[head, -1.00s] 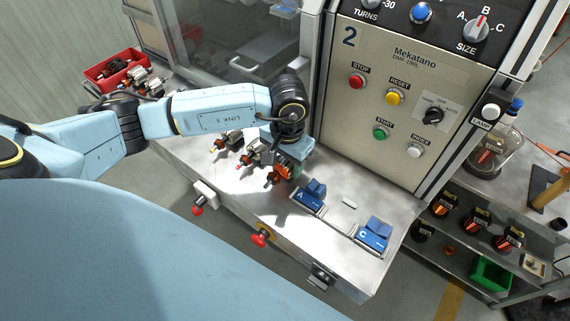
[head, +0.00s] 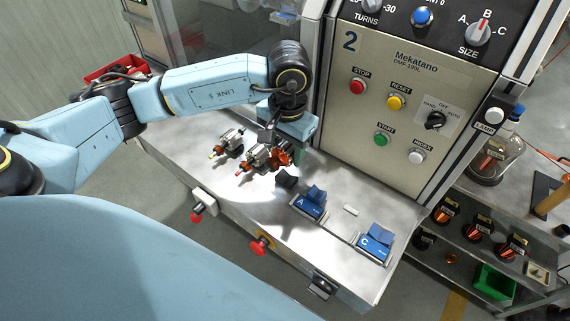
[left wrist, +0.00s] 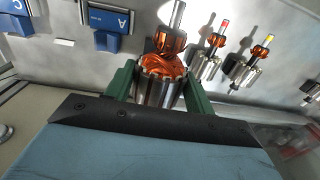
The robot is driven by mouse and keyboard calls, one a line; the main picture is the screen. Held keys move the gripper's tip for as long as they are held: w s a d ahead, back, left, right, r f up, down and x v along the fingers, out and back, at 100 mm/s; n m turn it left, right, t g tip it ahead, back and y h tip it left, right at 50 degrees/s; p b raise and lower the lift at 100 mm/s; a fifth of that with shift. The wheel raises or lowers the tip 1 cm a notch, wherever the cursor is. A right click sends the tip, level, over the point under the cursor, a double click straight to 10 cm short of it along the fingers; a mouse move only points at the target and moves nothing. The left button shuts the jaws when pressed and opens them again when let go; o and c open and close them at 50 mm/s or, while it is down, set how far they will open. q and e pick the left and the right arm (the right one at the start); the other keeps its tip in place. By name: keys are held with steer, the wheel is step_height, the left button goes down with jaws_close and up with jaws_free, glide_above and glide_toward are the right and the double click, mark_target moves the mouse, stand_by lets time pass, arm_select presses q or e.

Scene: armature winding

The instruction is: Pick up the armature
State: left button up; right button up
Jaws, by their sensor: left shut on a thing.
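My left gripper (head: 290,148) is shut on an armature (head: 282,157) with orange copper windings. In the left wrist view, the green fingers stand on both sides of the steel core of the held armature (left wrist: 161,88), and its shaft points away from the palm. The armature appears to hang above the steel bench, with a dark shape on the bench below it. Two more armatures, one with a red tip (left wrist: 208,62) and one with a yellow tip (left wrist: 246,68), rest beside it on the bench. My right gripper is not in view.
The winding machine's control panel (head: 392,110) rises close behind the gripper. Blue blocks marked A (head: 310,205) and C (head: 373,245) sit on the bench (head: 345,195) to the right. A red bin (head: 115,70) stands at the back left, partly hidden by my arm.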

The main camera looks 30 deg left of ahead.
mark_target(285, 143)
arm_select(q)
step_height(285, 143, up, 21)
steer(key=shift+b, duration=0.3)
stand_by(0.6)
